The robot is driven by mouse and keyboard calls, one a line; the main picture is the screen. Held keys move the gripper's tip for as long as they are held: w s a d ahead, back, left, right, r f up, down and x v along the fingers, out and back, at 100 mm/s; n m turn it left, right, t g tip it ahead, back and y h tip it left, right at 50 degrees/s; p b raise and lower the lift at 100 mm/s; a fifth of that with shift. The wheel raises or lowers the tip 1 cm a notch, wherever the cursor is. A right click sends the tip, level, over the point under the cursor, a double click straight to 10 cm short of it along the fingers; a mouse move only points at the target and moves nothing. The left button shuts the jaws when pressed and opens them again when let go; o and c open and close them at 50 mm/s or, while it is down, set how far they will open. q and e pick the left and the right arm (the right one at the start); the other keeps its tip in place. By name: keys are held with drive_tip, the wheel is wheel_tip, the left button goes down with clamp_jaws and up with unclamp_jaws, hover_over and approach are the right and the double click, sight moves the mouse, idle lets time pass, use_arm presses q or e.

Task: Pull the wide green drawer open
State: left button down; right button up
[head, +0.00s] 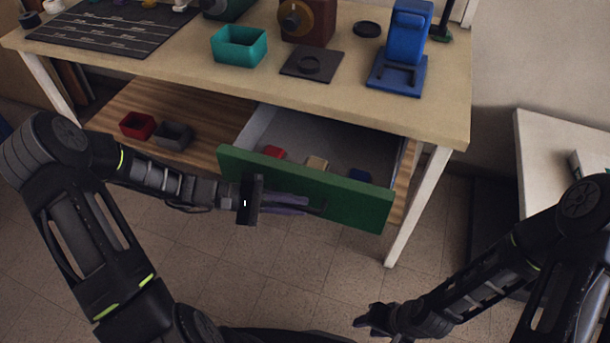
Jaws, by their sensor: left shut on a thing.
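The wide green drawer (357,200) is pulled out from under the table, and its pale grey inside shows. A red block (273,152), a tan block (317,163) and a blue block (359,175) lie in it. My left gripper (312,206) is at the middle of the green front and shut on its handle; the fingers hide most of the handle. My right gripper (368,319) is low in the picture, over the floor and away from the drawer. Its fingers are too dark and small to read.
The table (180,75) carries a teal bin (239,46), a dark square plate (312,63), a blue stand (405,45) and a dark board (105,30). A red bin (137,125) and a grey bin (173,135) sit on the lower shelf. Floor is clear in front.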

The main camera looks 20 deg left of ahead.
use_arm(q)
drive_tip(key=s, duration=0.6)
drive_tip(key=shift+s+a+p, duration=0.25)
drive_tip(key=shift+s+p, duration=0.05)
drive_tip(key=shift+p, duration=0.15)
drive_tip(key=c, duration=1.7)
unclamp_jaws()
drive_tip(key=shift+a, duration=0.1)
drive_tip(key=v, duration=0.7)
drive_tip(key=shift+a, duration=0.3)
